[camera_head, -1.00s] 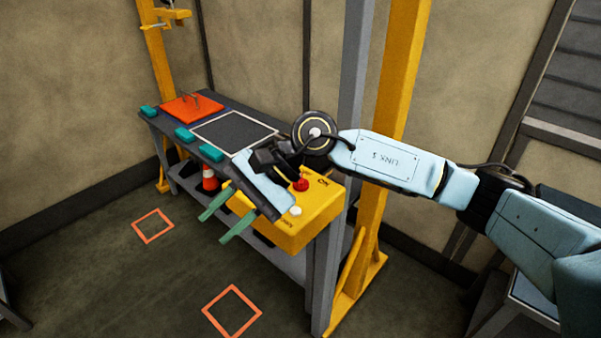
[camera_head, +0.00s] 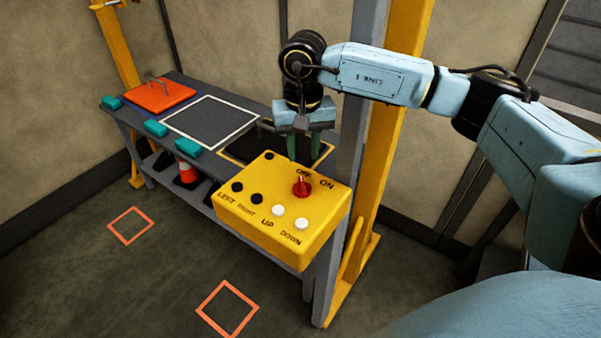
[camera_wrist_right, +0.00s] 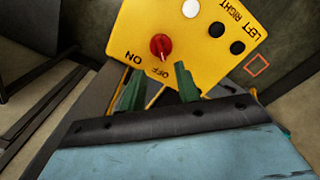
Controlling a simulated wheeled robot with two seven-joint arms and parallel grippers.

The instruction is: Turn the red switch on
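The red switch (camera_head: 302,187) is a round knob on the yellow control box (camera_head: 262,218). It sits below the "OFF" label and left of the "ON" label, and its ridge appears to point to "OFF". My right gripper (camera_head: 304,156) points down above the far edge of the box, just behind the switch. Its two green fingers are apart with nothing between them. In the right wrist view the red switch (camera_wrist_right: 162,47) lies beyond the open fingertips (camera_wrist_right: 156,76), not touched by them. My left gripper is not in view.
White buttons (camera_head: 278,210) and black buttons (camera_head: 256,198) share the box top. The bench (camera_head: 197,160) carries an orange plate (camera_head: 160,96) and teal blocks (camera_head: 187,145). A grey post (camera_head: 353,130) and a yellow post (camera_head: 396,120) stand right of the box.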

